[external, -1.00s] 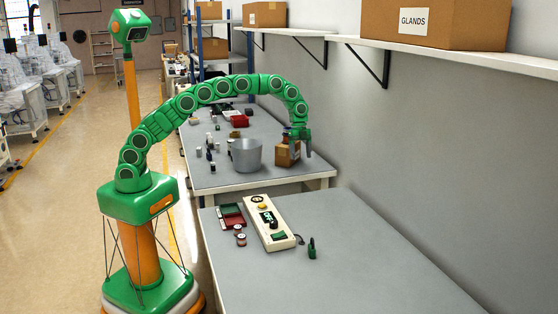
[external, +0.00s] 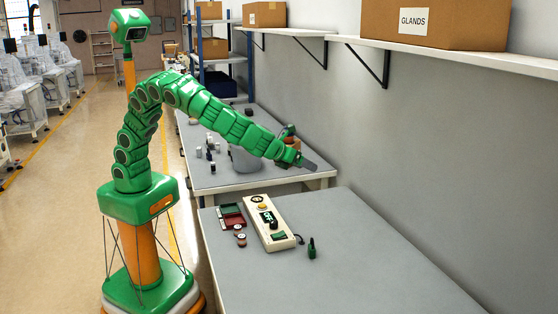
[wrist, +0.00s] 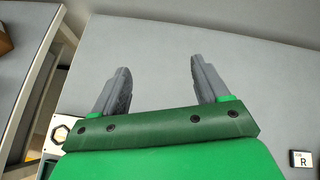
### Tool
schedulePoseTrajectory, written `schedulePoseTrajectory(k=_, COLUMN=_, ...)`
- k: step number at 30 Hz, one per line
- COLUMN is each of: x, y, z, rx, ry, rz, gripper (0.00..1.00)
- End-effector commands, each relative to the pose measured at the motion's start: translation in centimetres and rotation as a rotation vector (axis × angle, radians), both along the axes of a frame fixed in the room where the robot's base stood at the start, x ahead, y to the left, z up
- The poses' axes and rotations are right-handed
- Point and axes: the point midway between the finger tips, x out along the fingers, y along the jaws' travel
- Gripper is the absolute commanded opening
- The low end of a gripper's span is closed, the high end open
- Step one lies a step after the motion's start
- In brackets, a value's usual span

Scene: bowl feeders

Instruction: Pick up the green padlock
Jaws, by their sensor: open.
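The green padlock (external: 312,249) is a small green object standing on the near grey table, just right of the cream control box (external: 270,224). My gripper (external: 303,150) is above and beyond it, over the far end of the near table, well apart from it. In the wrist view my gripper (wrist: 159,68) has its two grey fingers spread with nothing between them, over bare grey tabletop. I cannot make out the padlock in the wrist view.
A red and green tray (external: 231,217) and small round parts (external: 240,236) lie left of the control box. A grey pot (external: 244,158) stands on the far table. A tile marked R (wrist: 303,159) shows in the wrist view. The near table's right side (external: 380,260) is clear.

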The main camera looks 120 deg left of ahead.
Motion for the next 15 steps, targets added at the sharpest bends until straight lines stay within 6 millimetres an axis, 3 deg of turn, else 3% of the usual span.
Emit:
schedulePoseTrajectory(k=1, x=0.2, y=-2.0, z=0.6, rx=0.039, ry=-0.003, rz=-0.056, gripper=0.74)
schedulePoseTrajectory(k=4, x=0.6, y=-5.3, z=1.6, rx=0.105, ry=-0.010, rz=-0.153, gripper=0.74)
schedulePoseTrajectory(k=15, x=0.5, y=-13.8, z=2.9, rx=0.269, ry=-0.008, rz=-0.399, gripper=0.74)
